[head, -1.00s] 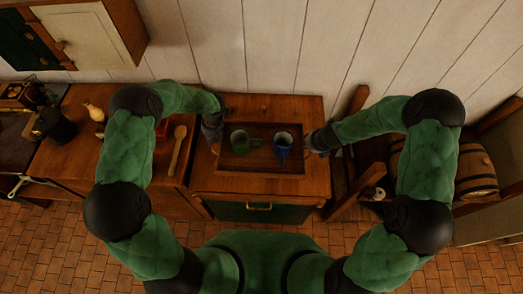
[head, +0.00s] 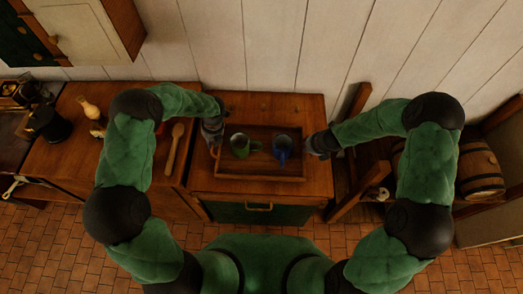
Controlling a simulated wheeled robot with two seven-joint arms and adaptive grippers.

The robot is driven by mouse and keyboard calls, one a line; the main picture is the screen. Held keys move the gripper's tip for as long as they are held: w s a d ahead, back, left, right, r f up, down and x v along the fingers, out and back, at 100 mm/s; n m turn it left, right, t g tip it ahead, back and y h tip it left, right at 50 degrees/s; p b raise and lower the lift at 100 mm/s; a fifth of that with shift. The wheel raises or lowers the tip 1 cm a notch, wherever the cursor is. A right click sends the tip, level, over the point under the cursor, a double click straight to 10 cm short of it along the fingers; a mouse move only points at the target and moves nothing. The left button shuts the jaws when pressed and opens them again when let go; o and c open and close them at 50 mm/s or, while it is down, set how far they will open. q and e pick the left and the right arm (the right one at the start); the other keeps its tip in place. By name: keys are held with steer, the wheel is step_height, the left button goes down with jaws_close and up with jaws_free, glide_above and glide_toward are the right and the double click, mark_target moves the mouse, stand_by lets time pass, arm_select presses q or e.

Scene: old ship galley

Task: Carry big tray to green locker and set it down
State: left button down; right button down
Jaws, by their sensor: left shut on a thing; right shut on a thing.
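The big tray (head: 260,178) is a brown wooden tray with raised rims, seen from above in the head view. It is level and sits over the top of the green locker (head: 232,213), a wooden cabinet with a green front and a brass handle. I cannot tell whether the tray touches the locker top. A green mug (head: 240,147) and a blue mug (head: 283,146) stand in the tray. My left gripper (head: 214,142) is shut on the tray's left end. My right gripper (head: 309,147) is shut on its right end. The fingertips are mostly hidden.
A wooden counter (head: 60,150) with a wooden spoon (head: 174,147), a pale bottle (head: 88,108) and a black pot (head: 47,122) adjoins on the left. A wooden frame (head: 352,150) and a barrel (head: 481,170) stand right. A plank wall closes the back.

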arm_select(q)
steer(key=shift+f+b, duration=0.35)
arm_select(e)
steer(key=shift+f, duration=0.4)
arm_select(q)
steer(key=c, duration=1.2)
jaws_free()
arm_select(e)
steer(key=c, duration=1.2)
jaws_free()
steer(key=shift+s+d+r, duration=0.1)
steer(key=shift+s+r, duration=0.05)
steer(key=shift+r, duration=0.25)
arm_select(q)
step_height(320, 180, up, 12)
steer(key=d, duration=0.2)
steer(key=shift+d+f, duration=0.15)
arm_select(e)
steer(key=v, duration=1.1)
steer(key=shift+s, duration=0.15)
